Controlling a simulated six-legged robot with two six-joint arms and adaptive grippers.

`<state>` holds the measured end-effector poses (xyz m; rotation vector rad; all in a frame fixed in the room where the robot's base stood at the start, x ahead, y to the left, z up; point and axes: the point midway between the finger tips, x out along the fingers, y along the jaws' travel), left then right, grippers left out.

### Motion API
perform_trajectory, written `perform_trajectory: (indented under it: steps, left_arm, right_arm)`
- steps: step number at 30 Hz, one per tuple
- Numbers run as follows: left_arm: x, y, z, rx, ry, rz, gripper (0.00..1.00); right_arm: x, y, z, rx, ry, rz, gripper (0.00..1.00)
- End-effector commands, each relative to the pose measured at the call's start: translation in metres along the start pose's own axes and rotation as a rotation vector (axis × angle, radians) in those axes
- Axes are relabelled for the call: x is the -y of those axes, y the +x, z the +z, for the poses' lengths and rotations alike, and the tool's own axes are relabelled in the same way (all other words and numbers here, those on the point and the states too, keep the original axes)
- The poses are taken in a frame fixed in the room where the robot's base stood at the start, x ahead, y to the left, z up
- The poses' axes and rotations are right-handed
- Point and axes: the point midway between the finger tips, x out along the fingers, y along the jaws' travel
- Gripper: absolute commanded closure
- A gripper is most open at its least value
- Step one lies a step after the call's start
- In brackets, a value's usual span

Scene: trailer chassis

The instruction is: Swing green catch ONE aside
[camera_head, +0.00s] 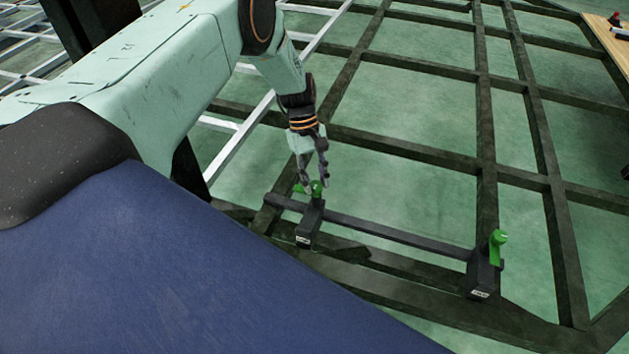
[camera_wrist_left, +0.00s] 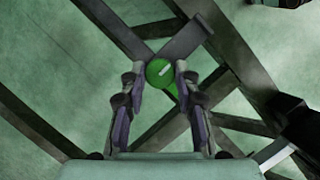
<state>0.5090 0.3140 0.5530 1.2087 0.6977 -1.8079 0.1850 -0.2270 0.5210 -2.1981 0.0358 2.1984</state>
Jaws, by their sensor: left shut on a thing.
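A green catch (camera_head: 317,188) sits on top of the left dark block (camera_head: 308,225) on the frame. My left gripper (camera_head: 310,187) comes down on it from above and is shut on it. In the left wrist view the round green head (camera_wrist_left: 160,72) lies between the two fingertips (camera_wrist_left: 160,78), with a green part reaching below it. A second green catch (camera_head: 497,240) stands upright on the right block (camera_head: 483,275), with no gripper near it. Each block has a small white label, too small to read surely. My right gripper is not in view.
A dark bar (camera_head: 390,233) joins the two blocks. Dark chassis beams (camera_head: 400,148) form an open grid around them over a green floor. A pale metal frame (camera_head: 240,140) lies at the left. A wooden board (camera_head: 608,38) is at the upper right.

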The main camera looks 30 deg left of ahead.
Motion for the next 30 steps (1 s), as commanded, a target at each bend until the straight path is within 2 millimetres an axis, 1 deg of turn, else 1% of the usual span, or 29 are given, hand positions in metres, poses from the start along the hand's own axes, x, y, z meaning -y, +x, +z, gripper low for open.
perform_trajectory:
  steps: [6, 18, 19, 27, 30]
  left_arm:
    - [-0.0002, 0.0006, 0.0008, 0.002, 0.035, -0.015, 1.00]
    - [-0.0001, 0.0005, 0.0010, 0.003, 0.040, -0.017, 1.00]
    - [-0.0001, 0.0005, 0.0010, 0.003, 0.040, -0.017, 0.68]
    - [-0.0002, 0.0003, 0.0006, 0.002, 0.039, -0.016, 0.46]
    - [-0.0002, 0.0003, 0.0004, 0.001, 0.038, -0.016, 0.46]
  right_arm:
    - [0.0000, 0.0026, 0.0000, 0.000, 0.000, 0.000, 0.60]
    - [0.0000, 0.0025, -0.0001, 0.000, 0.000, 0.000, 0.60]
    - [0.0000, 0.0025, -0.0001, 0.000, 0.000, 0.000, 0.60]
    - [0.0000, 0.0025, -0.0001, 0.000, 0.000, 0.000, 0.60]
    - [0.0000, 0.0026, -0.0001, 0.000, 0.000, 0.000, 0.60]
